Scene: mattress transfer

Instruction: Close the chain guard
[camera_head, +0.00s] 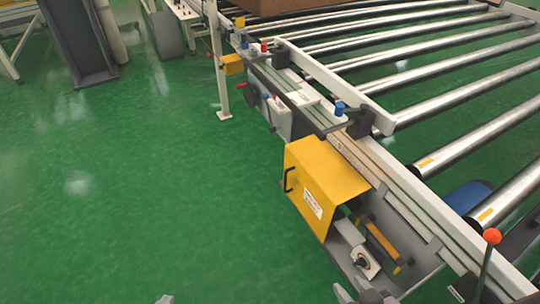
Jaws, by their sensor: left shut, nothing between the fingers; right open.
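The chain guard (328,178) is a yellow box-shaped cover with a white label and a black handle (288,180) on its left face. It sits at the side of the roller conveyor and stands open, with the mechanism (362,258) below and to its right exposed. My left gripper (165,299) shows only as a grey tip at the bottom edge, apart from the guard and shut on nothing. My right gripper (366,294) is open and empty at the bottom edge, below the guard and apart from it. Most of both grippers is outside the view.
The roller conveyor (445,120) fills the right side, with its frame rail along the guard. A lever with an orange knob (491,236) stands at lower right. A white post (218,70) stands beyond the guard. The green floor (130,190) to the left is clear.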

